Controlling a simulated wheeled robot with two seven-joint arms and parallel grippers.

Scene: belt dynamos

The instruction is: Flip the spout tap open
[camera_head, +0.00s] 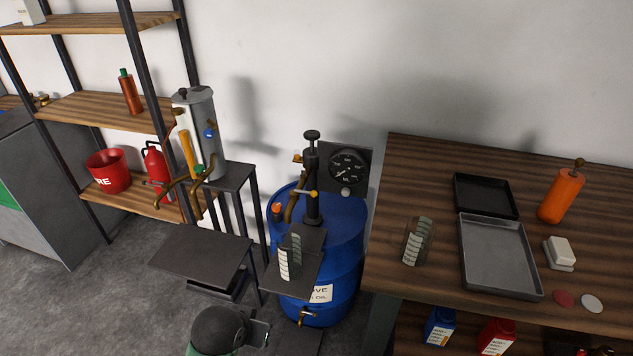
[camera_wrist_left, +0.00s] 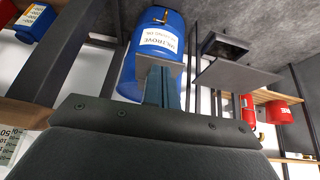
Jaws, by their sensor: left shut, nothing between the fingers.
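A blue oil drum (camera_head: 345,265) stands on the floor and carries a dark hand pump (camera_head: 312,160). A curved brass spout (camera_head: 292,205) with a small yellow-tipped tap handle (camera_head: 312,193) hangs at the pump's side. A brass tap (camera_head: 307,316) is low on the drum's front; it also shows in the left wrist view (camera_wrist_left: 160,16). Which is the spout tap, I cannot tell for sure. My left gripper (camera_head: 266,335) is low in front of the drum, shut and empty. Its fingers (camera_wrist_left: 162,85) overlap the drum in the wrist view; contact is not visible. My right gripper is out of view.
A graduated beaker (camera_head: 290,258) stands on a small shelf before the drum. A grey canister (camera_head: 200,130) with brass pipes is left, near a low dark stand (camera_head: 200,252). The wooden workbench (camera_head: 400,170) with trays is right. Shelving (camera_head: 75,105) stands left.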

